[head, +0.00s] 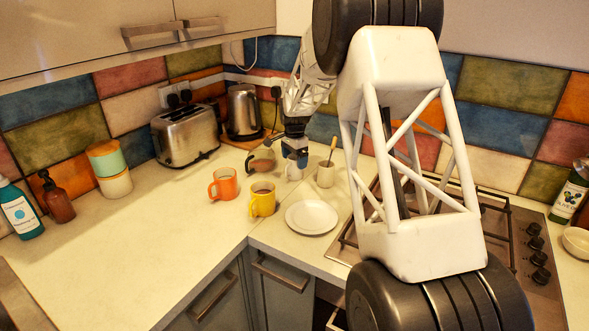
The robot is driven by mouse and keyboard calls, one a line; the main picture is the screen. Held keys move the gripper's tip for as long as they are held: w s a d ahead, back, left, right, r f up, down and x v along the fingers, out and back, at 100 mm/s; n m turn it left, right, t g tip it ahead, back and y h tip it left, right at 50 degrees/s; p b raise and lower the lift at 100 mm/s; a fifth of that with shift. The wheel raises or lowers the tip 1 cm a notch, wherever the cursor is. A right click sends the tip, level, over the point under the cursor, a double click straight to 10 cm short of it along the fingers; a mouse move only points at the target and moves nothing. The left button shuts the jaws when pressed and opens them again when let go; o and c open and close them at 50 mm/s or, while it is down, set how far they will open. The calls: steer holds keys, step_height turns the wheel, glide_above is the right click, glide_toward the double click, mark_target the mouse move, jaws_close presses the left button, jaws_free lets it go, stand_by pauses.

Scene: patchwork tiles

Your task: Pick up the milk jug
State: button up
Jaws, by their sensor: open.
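A small pale vessel, seemingly the milk jug (293,174), stands on the counter behind the yellow mug. My gripper (292,159) is open and right at its upper part, pointing down. The gripper hides the jug's top, and I cannot tell whether the fingers are around it or only in front of it.
A pot with a spoon (326,176) stands close on the right, a brownish mug (261,161) close on the left. An orange mug (223,184), a yellow mug (262,199) and a white plate (312,217) are nearer. A toaster (186,134) and kettle (243,112) stand behind.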

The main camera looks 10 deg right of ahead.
stand_by(0.4)
steer(key=c, duration=1.2)
steer(key=shift+r, duration=0.1)
steer(key=shift+r, duration=1.6)
steer(key=s+a+r, duration=0.1)
steer(key=s, duration=1.5)
steer(key=shift+r, duration=0.35)
steer(key=shift+a, duration=0.1)
